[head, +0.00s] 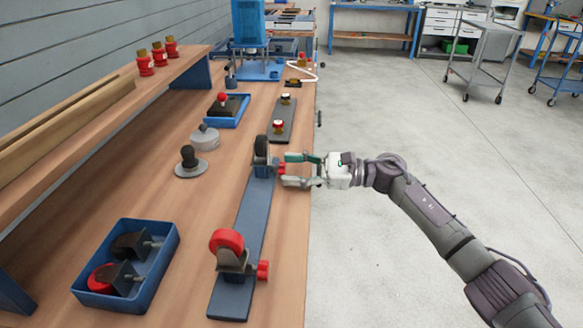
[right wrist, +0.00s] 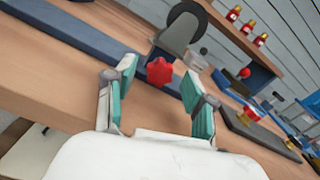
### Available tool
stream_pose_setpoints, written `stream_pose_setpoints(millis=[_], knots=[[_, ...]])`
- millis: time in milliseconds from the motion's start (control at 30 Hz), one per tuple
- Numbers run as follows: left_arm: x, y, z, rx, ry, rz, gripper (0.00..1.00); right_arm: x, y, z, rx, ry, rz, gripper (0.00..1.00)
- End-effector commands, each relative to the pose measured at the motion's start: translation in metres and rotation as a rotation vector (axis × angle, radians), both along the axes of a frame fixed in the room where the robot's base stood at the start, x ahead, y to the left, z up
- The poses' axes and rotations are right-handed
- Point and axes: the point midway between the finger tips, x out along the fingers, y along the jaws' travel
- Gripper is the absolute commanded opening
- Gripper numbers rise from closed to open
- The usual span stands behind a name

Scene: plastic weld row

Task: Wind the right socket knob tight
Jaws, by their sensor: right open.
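The blue-grey bar (head: 236,243) runs along the bench with a caster socket at each end. The far socket holds a black-wheeled caster (head: 261,150). Its red star knob (right wrist: 159,71) faces my right gripper (head: 286,169). The gripper is open, its two green-padded fingers on either side of the knob; I cannot tell whether they touch it. In the head view the fingers partly hide this knob. The near socket holds a red-wheeled caster (head: 228,242) with its own red knob (head: 262,270). My left gripper is not in view.
A blue tray (head: 168,262) with spare casters stands at the near left. A grey lidded piece (head: 204,137), a black-knobbed disc (head: 190,163) and a grey plate (head: 283,125) lie around the bar. A wooden shelf (head: 120,110) runs along the wall.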

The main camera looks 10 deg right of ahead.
Motion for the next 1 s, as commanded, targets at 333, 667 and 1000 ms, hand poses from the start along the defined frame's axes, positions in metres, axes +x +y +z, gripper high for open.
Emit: stream_pose_setpoints(millis=[333,667,1000], knots=[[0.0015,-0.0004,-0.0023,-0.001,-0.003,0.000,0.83,0.0012,0.0051,-0.0002,-0.001,0.000,-0.001,0.55],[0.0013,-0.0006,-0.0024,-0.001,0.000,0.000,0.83,0.0010,0.0048,-0.0003,0.000,0.001,0.000,0.03],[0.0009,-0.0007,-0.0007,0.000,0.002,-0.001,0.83,0.0010,0.0047,-0.0008,0.008,0.038,0.000,0.00]])
